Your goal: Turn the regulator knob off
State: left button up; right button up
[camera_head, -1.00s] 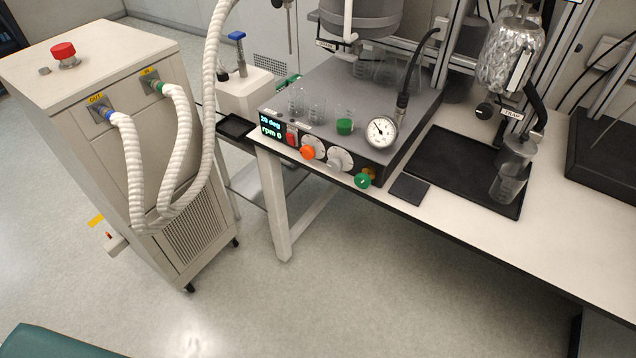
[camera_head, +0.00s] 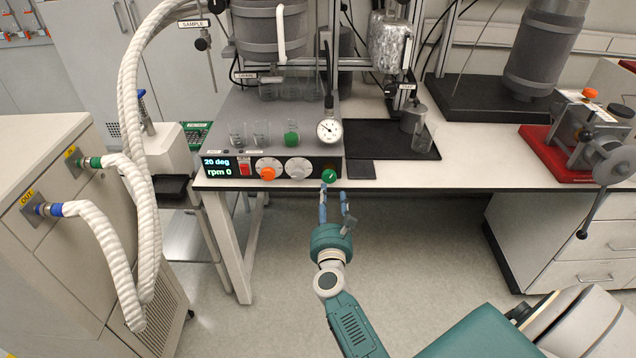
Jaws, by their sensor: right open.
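The control unit's front panel (camera_head: 222,168) shows a display reading 20 deg and rpm 0. A green knob (camera_head: 329,176) is at its right end, under the round gauge (camera_head: 329,130). An orange knob (camera_head: 267,174) on a pale dial and a plain pale dial (camera_head: 298,169) are to its left. I cannot tell from labels which is the regulator knob. My right gripper (camera_head: 333,198) is open, its fingers pointing up towards the green knob from just below and in front. Whether they touch it I cannot tell. My left gripper is not in view.
Small beakers (camera_head: 260,133) and a green-filled one (camera_head: 291,134) stand on the unit. A black tray (camera_head: 385,135) and a dark pad (camera_head: 360,169) lie to its right. White hoses (camera_head: 103,238) hang from the cabinet (camera_head: 38,140) at left. The floor below the bench front is free.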

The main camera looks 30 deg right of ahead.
aim_at(329, 180)
jog(key=x, duration=0.4)
jog(key=shift+s, duration=0.1)
jog(key=b+x, duration=0.1)
jog(key=x, duration=0.3)
jog(key=shift+a+f, duration=0.1)
jog(key=shift+a, duration=0.15)
jog(key=shift+w+d+b, duration=0.3)
jog(key=shift+w+d, duration=0.1)
jog(key=shift+w, duration=0.15)
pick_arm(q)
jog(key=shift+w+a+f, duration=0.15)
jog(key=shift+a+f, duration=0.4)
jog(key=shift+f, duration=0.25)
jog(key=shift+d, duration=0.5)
pick_arm(e)
jog(key=c, duration=0.9)
